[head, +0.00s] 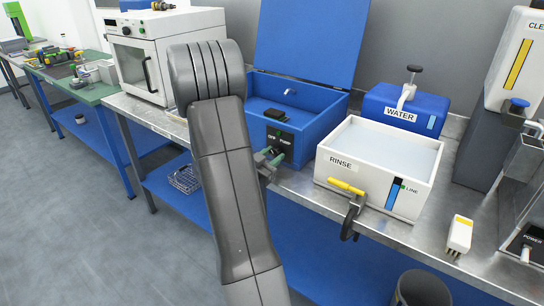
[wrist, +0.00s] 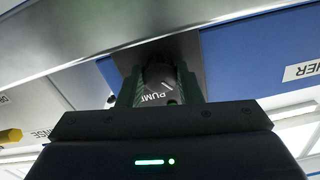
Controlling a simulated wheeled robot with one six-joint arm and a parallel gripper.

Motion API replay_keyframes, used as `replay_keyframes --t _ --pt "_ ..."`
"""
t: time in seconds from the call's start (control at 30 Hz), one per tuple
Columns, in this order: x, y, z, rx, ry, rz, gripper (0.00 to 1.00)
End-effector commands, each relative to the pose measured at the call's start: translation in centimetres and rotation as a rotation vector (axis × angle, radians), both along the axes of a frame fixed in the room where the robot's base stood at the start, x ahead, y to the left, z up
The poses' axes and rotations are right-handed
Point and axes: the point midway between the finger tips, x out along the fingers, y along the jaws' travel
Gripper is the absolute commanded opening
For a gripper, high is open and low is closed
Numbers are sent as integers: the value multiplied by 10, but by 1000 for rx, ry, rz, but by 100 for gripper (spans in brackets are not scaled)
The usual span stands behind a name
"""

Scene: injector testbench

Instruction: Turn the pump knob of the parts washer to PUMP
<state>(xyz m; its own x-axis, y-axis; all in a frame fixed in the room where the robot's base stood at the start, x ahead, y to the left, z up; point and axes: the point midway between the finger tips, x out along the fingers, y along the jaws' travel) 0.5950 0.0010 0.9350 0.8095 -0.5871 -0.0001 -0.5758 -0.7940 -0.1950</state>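The parts washer (head: 306,148) is a blue box with its lid raised, at the centre of the bench in the head view. Its black front panel (head: 285,137) carries white OFF and PUMP lettering. In the wrist view the dark round pump knob (wrist: 159,73) sits between the green fingers of my gripper (wrist: 161,88), with a finger against each side. The word PUMP and a white line show just below the knob there. In the head view my gripper (head: 270,158) is at the panel, partly behind my arm, and hides the knob. The knob's pointer cannot be made out.
A white RINSE tank (head: 335,180) with a dark-handled valve (head: 353,213) stands right of the washer. A blue WATER container (head: 408,108) is behind it. A white oven-like cabinet (head: 150,60) stands left. A dark bin (head: 423,290) is on the floor in front.

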Motion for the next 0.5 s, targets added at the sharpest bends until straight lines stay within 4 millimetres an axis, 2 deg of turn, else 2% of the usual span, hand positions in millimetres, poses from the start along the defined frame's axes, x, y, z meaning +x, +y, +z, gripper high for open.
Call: replay_keyframes --t 0.27,0.5 --pt "0 0 -1 19 -15 -1 9" --pt "0 0 -4 114 -85 0 9"
